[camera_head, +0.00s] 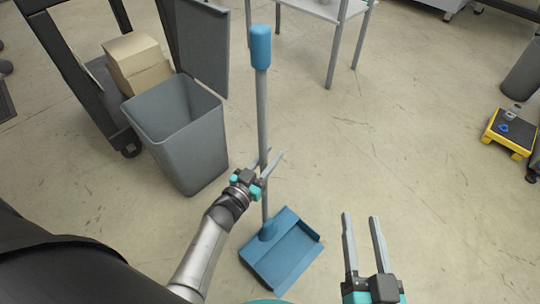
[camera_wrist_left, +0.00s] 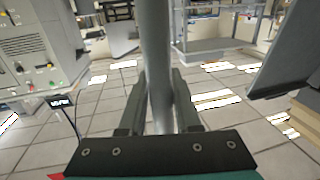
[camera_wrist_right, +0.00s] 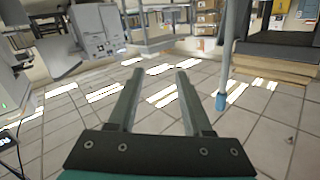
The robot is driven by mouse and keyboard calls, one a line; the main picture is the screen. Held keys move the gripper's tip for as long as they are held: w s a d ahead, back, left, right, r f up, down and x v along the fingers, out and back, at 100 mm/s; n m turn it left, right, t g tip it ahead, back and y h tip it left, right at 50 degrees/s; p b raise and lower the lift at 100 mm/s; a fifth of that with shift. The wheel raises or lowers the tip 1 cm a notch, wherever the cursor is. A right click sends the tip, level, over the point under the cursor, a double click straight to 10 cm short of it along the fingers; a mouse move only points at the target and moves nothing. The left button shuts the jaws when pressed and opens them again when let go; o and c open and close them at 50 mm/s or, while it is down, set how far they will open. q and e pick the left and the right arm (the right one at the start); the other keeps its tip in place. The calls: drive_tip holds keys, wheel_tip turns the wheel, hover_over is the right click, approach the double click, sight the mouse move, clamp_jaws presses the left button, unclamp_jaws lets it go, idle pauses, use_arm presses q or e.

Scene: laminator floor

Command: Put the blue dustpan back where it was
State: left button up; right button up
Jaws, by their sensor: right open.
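The blue dustpan (camera_head: 290,255) has a long grey upright handle (camera_head: 263,115) with a blue grip (camera_head: 261,48) on top. My left gripper (camera_head: 266,168) is shut on the lower part of the handle, which also runs between the fingers in the left wrist view (camera_wrist_left: 156,60). I cannot tell whether the pan touches the floor. My right gripper (camera_head: 362,222) is open and empty, to the right of the pan. In the right wrist view the blue grip (camera_wrist_right: 220,102) shows to the right of the open fingers (camera_wrist_right: 157,75).
A grey bin (camera_head: 185,150) with its lid (camera_head: 203,45) raised stands left of the handle. Cardboard boxes (camera_head: 138,62) sit behind it by a dark frame. A light table (camera_head: 320,8) is at the back, a yellow-edged scale (camera_head: 510,133) at right. The middle floor is clear.

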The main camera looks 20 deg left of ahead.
use_arm(q)
drive_tip(key=o, duration=0.4)
drive_tip(key=shift+s, duration=0.1)
